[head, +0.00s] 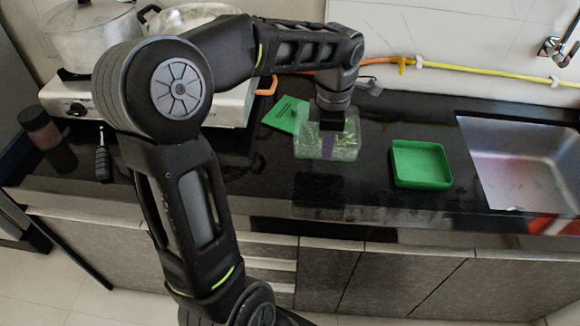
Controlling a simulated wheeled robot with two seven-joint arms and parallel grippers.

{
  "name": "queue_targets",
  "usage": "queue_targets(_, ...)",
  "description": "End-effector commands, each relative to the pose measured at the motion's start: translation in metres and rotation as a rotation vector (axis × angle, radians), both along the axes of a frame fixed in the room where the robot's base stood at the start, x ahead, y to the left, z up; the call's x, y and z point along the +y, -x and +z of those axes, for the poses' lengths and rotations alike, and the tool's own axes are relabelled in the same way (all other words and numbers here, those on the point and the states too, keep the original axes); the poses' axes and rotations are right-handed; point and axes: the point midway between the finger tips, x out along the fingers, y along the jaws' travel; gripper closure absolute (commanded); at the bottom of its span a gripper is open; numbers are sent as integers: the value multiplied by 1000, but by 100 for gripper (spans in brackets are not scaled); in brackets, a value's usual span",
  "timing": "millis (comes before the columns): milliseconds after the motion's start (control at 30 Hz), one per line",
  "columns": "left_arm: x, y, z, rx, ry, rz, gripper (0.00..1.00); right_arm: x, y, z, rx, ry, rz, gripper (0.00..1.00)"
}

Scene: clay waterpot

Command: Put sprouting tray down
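A clear box with green sprouts and a purple patch on its front (342,149), which I take to be the sprouting tray, is at the centre of the head view. My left gripper (331,122) points down at its top and appears shut on it; the fingertips are mostly hidden. The box looks slightly raised, with a dark gap between it and its reflection in the black counter (375,200). An empty, open green tray (420,165) sits on the counter to its right. My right gripper is not in view.
A flat green slotted piece (284,114) lies behind and left of the box. A stove (75,97) with a pot (95,35) stands at left, near a dark jar (38,128). A sink (525,165) is at right. A yellow hose (480,73) runs along the wall.

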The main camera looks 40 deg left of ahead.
Motion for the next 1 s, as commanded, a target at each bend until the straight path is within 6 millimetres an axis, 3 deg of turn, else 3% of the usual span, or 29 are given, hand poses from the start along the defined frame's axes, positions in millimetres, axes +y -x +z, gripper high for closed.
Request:
queue_targets(433,1,5,-2,9,-2,6,100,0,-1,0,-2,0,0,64)
queue_targets(800,2,5,-57,10,-2,6,100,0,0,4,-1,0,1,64)
queue_targets(1000,2,5,-61,8,-2,6,100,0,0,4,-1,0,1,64)
